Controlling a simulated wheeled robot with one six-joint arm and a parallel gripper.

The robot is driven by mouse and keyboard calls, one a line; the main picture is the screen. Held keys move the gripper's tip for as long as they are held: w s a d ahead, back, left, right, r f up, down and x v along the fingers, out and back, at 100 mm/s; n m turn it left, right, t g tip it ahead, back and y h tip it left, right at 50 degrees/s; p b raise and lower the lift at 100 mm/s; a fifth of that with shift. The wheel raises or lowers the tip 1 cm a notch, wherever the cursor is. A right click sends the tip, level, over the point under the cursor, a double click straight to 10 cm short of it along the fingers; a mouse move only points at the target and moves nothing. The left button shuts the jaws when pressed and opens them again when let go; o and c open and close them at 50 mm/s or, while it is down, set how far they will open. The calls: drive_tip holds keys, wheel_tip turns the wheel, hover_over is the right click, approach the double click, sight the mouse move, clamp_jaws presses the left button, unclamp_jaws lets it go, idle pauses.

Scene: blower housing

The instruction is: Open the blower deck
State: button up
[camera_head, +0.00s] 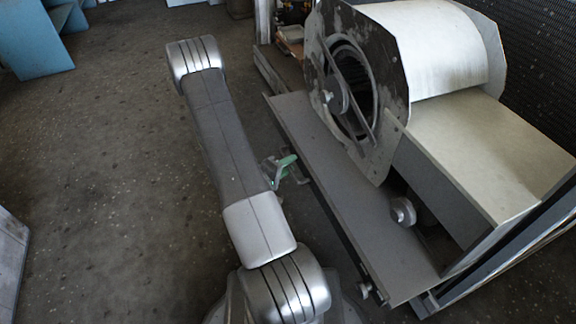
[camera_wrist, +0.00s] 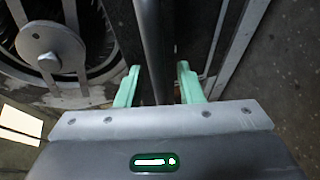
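The blower deck (camera_head: 358,215) is a long grey panel in the head view, running along the near side of the blower housing (camera_head: 425,50). My gripper (camera_head: 283,170) is at the deck's left long edge, with its green fingers partly hidden by my arm. In the wrist view my gripper (camera_wrist: 159,67) is open, its two green fingers apart. A dark round bar (camera_wrist: 155,45) runs between the fingers, with a gap visible on each side. Whether the bar belongs to the deck I cannot tell for sure.
A round impeller opening (camera_head: 350,85) with a hub faces the deck. A round knob (camera_head: 403,211) sits near the deck's right side. A blue stand (camera_head: 35,40) is at the far left.

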drive_tip(key=p+v, duration=0.3)
drive_tip(key=v, duration=1.1)
drive_tip(key=shift+w+d+r, duration=0.1)
drive_tip(key=b+x, duration=0.3)
drive_tip(key=x, duration=1)
drive_tip(key=shift+w+d, duration=0.25)
drive_tip(key=shift+w, duration=0.05)
